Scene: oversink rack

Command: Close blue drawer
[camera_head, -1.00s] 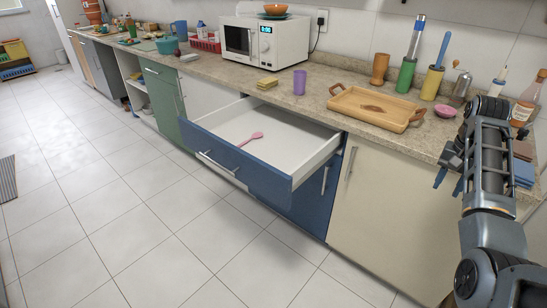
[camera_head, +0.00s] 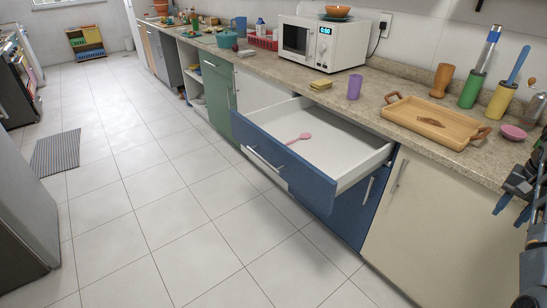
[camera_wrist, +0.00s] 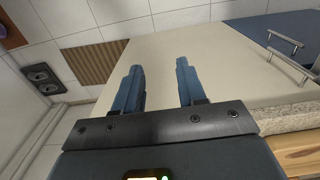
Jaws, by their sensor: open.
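The blue drawer (camera_head: 300,166) is pulled well out from under the counter, with its white inside showing. A bar handle (camera_head: 264,160) is on its front, and a pink spoon (camera_head: 299,138) lies inside it. My gripper (camera_head: 511,194) is at the right edge of the head view, in front of the cream cabinet and apart from the drawer. In the wrist view my gripper (camera_wrist: 160,88) has its two blue fingers spread with nothing between them. A blue front (camera_wrist: 272,30) with bar handles shows at the upper right there; I cannot tell whether it is the drawer.
The cream cabinet door (camera_head: 430,220) is right of the drawer. The counter above holds a wooden tray (camera_head: 420,125), a purple cup (camera_head: 355,87) and a microwave (camera_head: 322,45). The tiled floor (camera_head: 170,220) before the drawer is clear. A striped mat (camera_head: 56,152) lies at the left.

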